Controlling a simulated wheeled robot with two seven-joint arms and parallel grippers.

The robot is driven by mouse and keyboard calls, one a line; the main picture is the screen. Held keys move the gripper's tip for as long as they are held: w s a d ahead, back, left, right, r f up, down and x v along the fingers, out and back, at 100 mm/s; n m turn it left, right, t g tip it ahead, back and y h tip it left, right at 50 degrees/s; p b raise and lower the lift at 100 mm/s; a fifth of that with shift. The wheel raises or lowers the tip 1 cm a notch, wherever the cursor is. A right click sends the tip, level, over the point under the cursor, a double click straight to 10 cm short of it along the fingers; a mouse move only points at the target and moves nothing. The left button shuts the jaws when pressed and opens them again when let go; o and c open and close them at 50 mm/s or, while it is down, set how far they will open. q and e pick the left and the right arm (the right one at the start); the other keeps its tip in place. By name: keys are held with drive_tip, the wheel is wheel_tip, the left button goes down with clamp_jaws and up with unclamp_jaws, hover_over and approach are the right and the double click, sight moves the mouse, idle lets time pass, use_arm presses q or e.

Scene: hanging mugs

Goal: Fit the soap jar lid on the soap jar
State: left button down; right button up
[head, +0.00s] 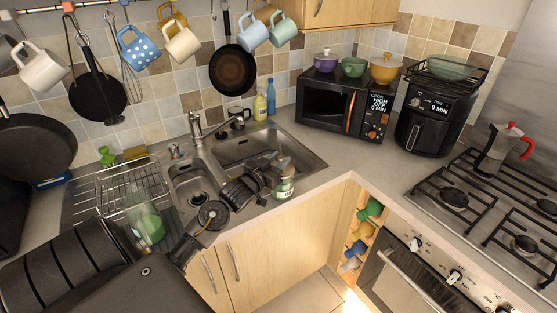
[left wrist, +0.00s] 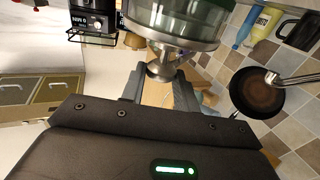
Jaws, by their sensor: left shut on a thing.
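The soap jar (head: 284,188) is clear glass with a pale label and green contents, near the front right of the sink in the head view. My left gripper (head: 272,165) is beside its top. In the left wrist view my left gripper (left wrist: 160,88) is shut on the metal knob of the soap jar lid (left wrist: 160,70). The glass jar (left wrist: 178,18) shows close beyond the lid's wide metal rim. I cannot tell whether the lid is seated or just held against it. My gripper hides part of the lid in the head view. My right gripper is not in view.
The sink (head: 300,158) lies behind the jar. A yellow soap bottle (head: 260,107) and blue bottle (head: 271,97) stand behind the sink. A microwave (head: 345,104) stands to the right. Mugs and pans hang above. The counter right of the jar is clear.

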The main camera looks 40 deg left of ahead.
use_arm(q)
drive_tip(key=shift+f, duration=0.1)
drive_tip(key=c, duration=0.6)
unclamp_jaws()
drive_tip(key=shift+c, duration=0.2)
drive_tip(key=s+b, duration=0.2)
drive_tip(key=s, duration=0.8)
drive_tip(key=shift+s+d+b, duration=0.4)
drive_tip(key=shift+d, duration=0.05)
